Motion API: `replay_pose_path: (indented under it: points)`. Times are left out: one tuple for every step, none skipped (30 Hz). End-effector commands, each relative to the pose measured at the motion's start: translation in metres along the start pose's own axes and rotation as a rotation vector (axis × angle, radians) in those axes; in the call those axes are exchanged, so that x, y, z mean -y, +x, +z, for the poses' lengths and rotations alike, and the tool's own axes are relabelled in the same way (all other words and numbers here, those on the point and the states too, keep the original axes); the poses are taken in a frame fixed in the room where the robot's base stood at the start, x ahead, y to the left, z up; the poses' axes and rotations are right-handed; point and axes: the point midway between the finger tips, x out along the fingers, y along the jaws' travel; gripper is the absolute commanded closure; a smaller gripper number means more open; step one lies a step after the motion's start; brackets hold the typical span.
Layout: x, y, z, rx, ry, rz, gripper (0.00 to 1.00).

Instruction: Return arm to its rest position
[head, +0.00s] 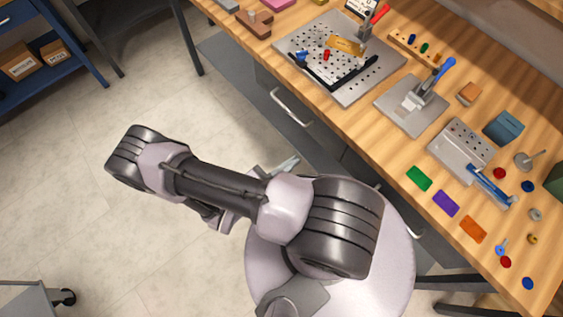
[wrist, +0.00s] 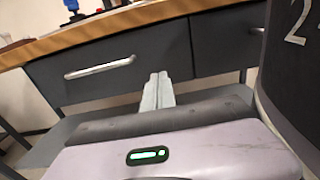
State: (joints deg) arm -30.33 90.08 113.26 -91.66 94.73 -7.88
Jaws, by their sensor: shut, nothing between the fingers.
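My gripper (wrist: 157,82) shows in the wrist view as two grey fingers pressed together, with nothing between them. It points toward the dark drawer fronts of the workbench. In the head view, my gripper (head: 290,163) is mostly hidden behind my arm; only its light grey tip shows. My arm is folded above my round base, clear of the wooden workbench (head: 330,112) and out over the floor on the left side of it.
A drawer handle (head: 291,107) sticks out from the bench front near my gripper. The bench carries a perforated plate (head: 350,91), a clamp fixture (head: 412,105) and coloured cards. A blue shelf (head: 72,44) stands upper left and a cart (head: 30,298) lower left. The floor between is clear.

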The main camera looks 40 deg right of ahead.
Motion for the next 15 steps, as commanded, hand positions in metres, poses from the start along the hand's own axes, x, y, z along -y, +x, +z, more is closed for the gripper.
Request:
replay_pose_path:
  points:
    - [-0.001,-0.009,0.002,0.0,0.002,0.005,1.0]
    - [-0.001,-0.014,0.001,0.0,0.002,0.004,1.0]
    - [-0.001,-0.019,0.001,0.0,0.001,0.003,1.0]
    - [0.0,-0.021,0.001,0.001,0.001,0.002,1.0]
    - [0.0,-0.024,0.0,0.0,0.001,0.002,1.0]
    - [0.0,-0.026,0.0,0.0,0.0,0.001,1.0]
    - [0.0,-0.026,0.0,0.0,0.0,0.001,1.0]
    - [0.0,-0.027,-0.001,0.0,-0.001,0.0,1.0]
    - [0.0,-0.027,-0.001,-0.001,0.0,-0.001,1.0]
    - [-0.001,-0.028,0.001,-0.004,0.005,-0.007,1.0]
    - [-0.002,-0.029,0.004,-0.013,0.017,-0.021,1.0]
    - [-0.006,-0.033,0.012,-0.036,0.048,-0.055,1.0]
    - [-0.009,-0.037,0.021,-0.061,0.085,-0.096,1.0]
    - [-0.013,-0.042,0.033,-0.094,0.13,-0.147,1.0]
    - [-0.017,-0.05,0.053,-0.15,0.203,-0.233,1.0]
